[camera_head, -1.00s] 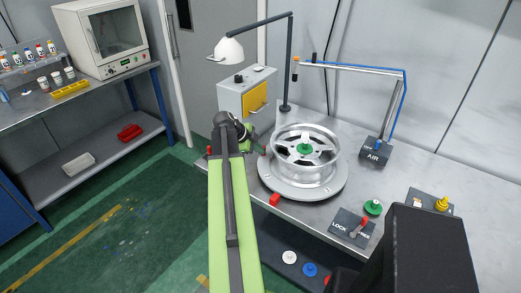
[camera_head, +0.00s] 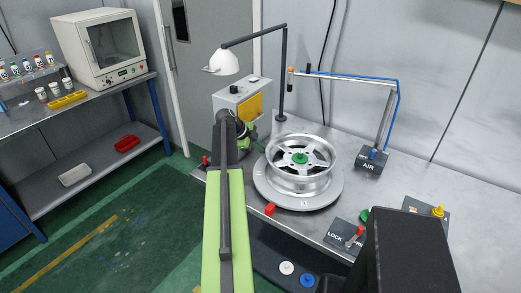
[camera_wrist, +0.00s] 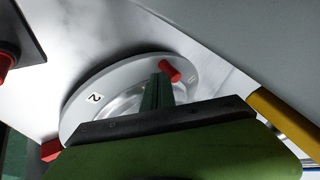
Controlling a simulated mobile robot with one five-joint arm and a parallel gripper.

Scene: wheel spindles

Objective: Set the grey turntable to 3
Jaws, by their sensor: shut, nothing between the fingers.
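The grey turntable (camera_head: 310,204) lies on the bench with a silver wheel (camera_head: 301,160) on it. It also shows in the wrist view (camera_wrist: 72,117), with a label 2 (camera_wrist: 94,98) on its rim and a red peg (camera_wrist: 171,70) standing on it. My gripper (camera_head: 259,147) is at the turntable's far left side, partly hidden by my arm. In the wrist view my gripper's fingers (camera_wrist: 160,82) are shut and empty, beside the red peg; whether they touch it I cannot tell. A red block (camera_head: 270,209) sits at the turntable's front edge. Another label near the peg is unreadable.
A grey box with a yellow door (camera_head: 249,108) and a lamp (camera_head: 223,62) stand behind my gripper. The LOCK panel (camera_head: 345,237) is at front right, and the AIR stand (camera_head: 370,160) is behind right. The bench's far right is mostly clear.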

